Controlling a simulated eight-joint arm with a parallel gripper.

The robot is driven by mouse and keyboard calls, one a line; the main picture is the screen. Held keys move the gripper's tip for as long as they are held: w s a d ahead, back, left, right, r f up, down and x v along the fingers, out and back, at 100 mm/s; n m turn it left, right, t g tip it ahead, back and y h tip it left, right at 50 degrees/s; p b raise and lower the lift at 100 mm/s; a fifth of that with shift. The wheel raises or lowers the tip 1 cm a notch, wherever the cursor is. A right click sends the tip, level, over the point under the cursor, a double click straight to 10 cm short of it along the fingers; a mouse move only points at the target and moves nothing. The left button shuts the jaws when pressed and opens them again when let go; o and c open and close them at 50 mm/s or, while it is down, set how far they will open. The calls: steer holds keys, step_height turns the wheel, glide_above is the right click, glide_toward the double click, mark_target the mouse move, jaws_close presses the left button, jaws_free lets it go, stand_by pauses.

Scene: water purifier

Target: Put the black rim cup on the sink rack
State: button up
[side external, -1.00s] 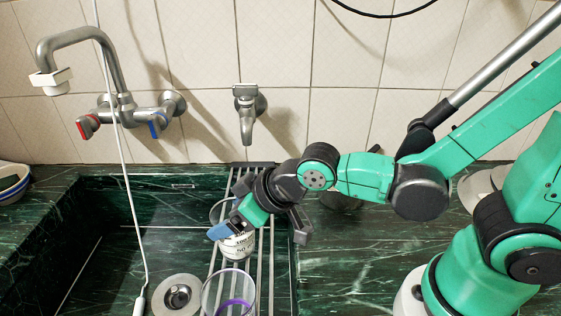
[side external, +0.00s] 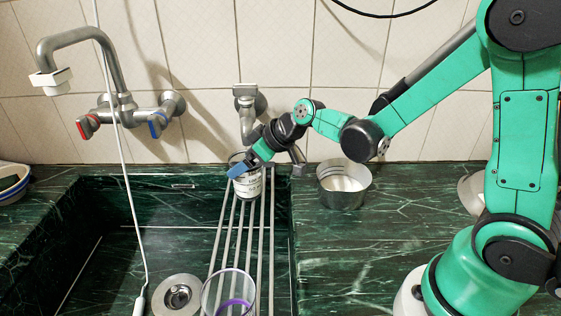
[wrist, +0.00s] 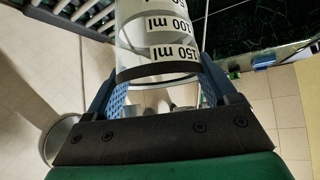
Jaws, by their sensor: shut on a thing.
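The black rim cup (side external: 247,184) is clear, with a white label. In the wrist view its black rim (wrist: 160,71) is between my fingers, with "150 ml" and "100 ml" marks beyond it. My gripper (side external: 247,169) is shut on the cup near its rim. The cup looks upright over the far end of the sink rack (side external: 242,240), close to the back wall. I cannot tell whether its base touches the bars. The rack has several metal bars running front to back over the sink's right side.
A clear cup with a purple ring (side external: 228,293) stands at the rack's near end. A steel pot (side external: 344,187) stands on the counter right of the rack. A tap (side external: 246,115) projects from the wall just behind my gripper. A white cord (side external: 122,160) hangs at left.

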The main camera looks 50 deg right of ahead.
steer(key=shift+w+d+f, duration=0.4)
steer(key=shift+w+d, duration=0.2)
steer(key=shift+w+d+f, duration=0.35)
steer(key=shift+w+d, duration=0.25)
steer(key=shift+f, duration=0.1)
steer(key=o, duration=1.2)
